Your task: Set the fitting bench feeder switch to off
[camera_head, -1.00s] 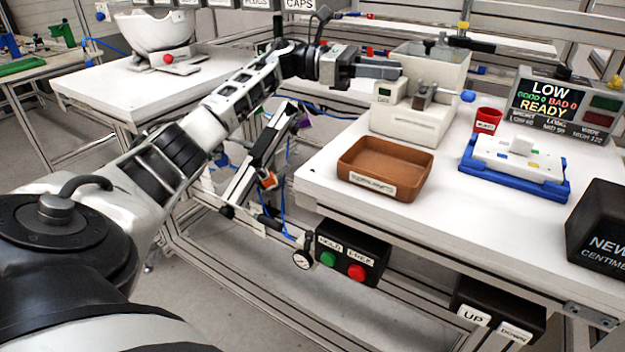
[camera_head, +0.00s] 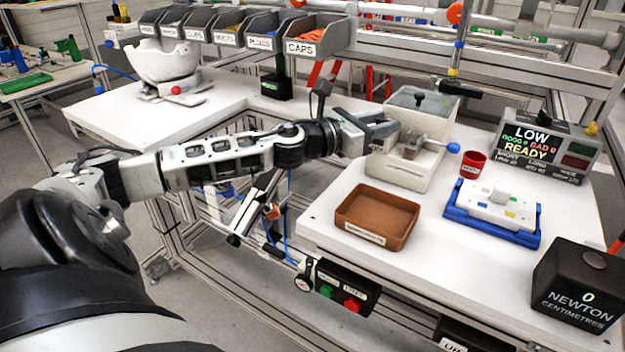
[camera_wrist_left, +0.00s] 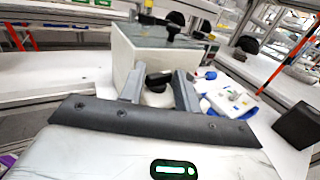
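The feeder (camera_head: 398,174) is a white box with a clear-walled hopper (camera_head: 434,118) on the right-hand bench; it also shows in the wrist view (camera_wrist_left: 150,55). My left gripper (camera_head: 388,134) is at the feeder's left side, in front of the hopper. In the wrist view its two fingers (camera_wrist_left: 159,90) are spread apart, with a small black knob (camera_wrist_left: 158,80), which looks like the switch, between them. I cannot tell whether either finger touches the knob. The gripper hides that part of the feeder in the head view. My right gripper is not in view.
A brown tray (camera_head: 350,210) lies in front of the feeder. A red cup (camera_head: 472,165), a blue-framed fixture (camera_head: 460,213), a display (camera_head: 545,145) and a black force gauge box (camera_head: 580,285) stand to the right. Labelled bins (camera_head: 320,38) hang behind.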

